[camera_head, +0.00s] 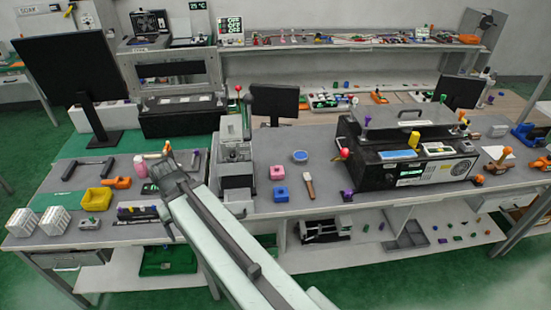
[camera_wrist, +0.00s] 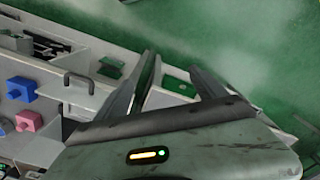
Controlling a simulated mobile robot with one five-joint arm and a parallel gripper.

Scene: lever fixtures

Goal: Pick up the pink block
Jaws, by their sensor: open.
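The pink block (camera_head: 277,173) sits on the grey bench top in the head view, just behind a blue block (camera_head: 281,194). In the wrist view the pink block (camera_wrist: 28,121) shows at the far left, beside the blue block (camera_wrist: 21,89). My gripper (camera_wrist: 178,82) has its two fingers spread apart with nothing between them. It is well away from the pink block and points past the bench edge towards the green floor. In the head view my arm reaches up and left of the block; its fingertips are hard to make out there.
A brush with a wooden handle (camera_head: 309,186) and a blue round dish (camera_head: 300,156) are near the block. A grey upright machine (camera_head: 236,160) stands to its left, a black machine with levers (camera_head: 400,155) to its right. Another pink item (camera_head: 140,167) is on the left bench.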

